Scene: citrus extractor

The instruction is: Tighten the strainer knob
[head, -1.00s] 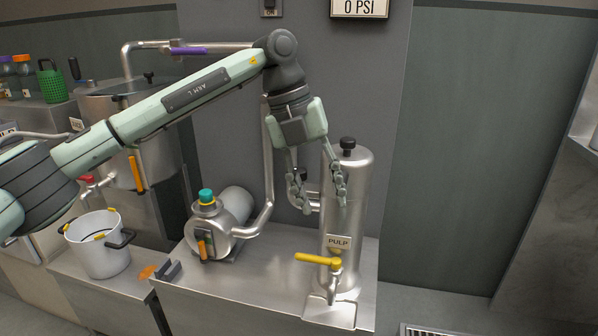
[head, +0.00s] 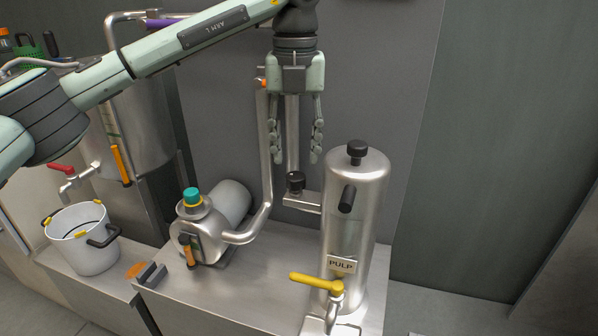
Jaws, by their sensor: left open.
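My left gripper (head: 296,156) points down with its two fingers apart and nothing between them. A small black knob (head: 296,180) sits on a metal bracket at the left side of the steel PULP cylinder (head: 345,225). The knob is just below the fingertips in the picture, and the gripper looks apart from it. A second black knob (head: 357,150) caps the cylinder, to the right of the gripper. A dark handle (head: 347,199) sticks out of the cylinder's front. No label shows which knob is the strainer's. My right gripper is out of view.
A pump with a teal cap (head: 192,196) stands left of the cylinder, with a bent pipe (head: 266,180) rising behind. A yellow-handled tap (head: 316,281) is at the cylinder's front. A white pot (head: 82,240) stands at left. The steel counter (head: 250,290) is clear at front.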

